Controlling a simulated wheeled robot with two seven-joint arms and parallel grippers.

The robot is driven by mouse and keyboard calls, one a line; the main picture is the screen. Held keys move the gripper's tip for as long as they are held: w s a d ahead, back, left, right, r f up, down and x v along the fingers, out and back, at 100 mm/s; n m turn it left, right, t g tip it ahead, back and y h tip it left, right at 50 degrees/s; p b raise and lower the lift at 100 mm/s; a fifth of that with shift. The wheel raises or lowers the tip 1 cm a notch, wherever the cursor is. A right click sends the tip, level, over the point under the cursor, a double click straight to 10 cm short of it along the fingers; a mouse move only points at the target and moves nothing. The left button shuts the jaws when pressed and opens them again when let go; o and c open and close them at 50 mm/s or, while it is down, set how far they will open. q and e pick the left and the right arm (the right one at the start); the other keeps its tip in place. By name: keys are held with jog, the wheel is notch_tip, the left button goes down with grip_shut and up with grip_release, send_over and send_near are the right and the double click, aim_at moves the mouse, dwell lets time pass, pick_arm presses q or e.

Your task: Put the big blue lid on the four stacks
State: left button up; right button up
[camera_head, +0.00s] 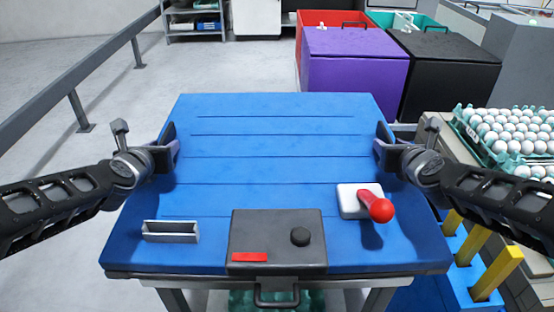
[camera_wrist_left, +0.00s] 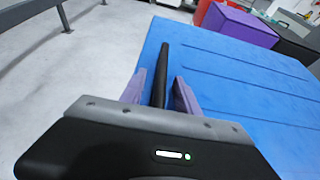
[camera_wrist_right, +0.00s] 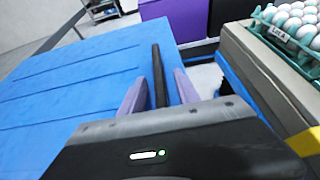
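The big blue lid (camera_head: 290,140) appears to be the wide blue panel with thin cross lines in front of me; I cannot tell whether it is separate from the surface below. My left gripper (camera_head: 172,152) is at its left edge and my right gripper (camera_head: 384,150) at its right edge. In the left wrist view, purple fingers (camera_wrist_left: 160,92) stand apart on either side of a dark bar (camera_wrist_left: 161,65). The right wrist view shows the same around another dark bar (camera_wrist_right: 158,65), with gaps visible beside it. The four stacks cannot be made out.
A black box (camera_head: 280,225), a white block with a red knob (camera_head: 376,207) and a grey holder (camera_head: 170,234) lie at the blue panel's near side. Egg trays (camera_head: 480,150) and yellow posts (camera_head: 497,272) stand right. Purple (camera_head: 355,65) and black (camera_head: 447,75) bins stand behind.

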pick_arm(q)
jog(key=shift+w, duration=0.1)
jog(key=shift+c, duration=0.5)
pick_arm(e)
jog(key=shift+w, duration=0.1)
jog(key=shift+c, duration=0.5)
pick_arm(q)
grip_shut()
pick_arm(e)
grip_shut()
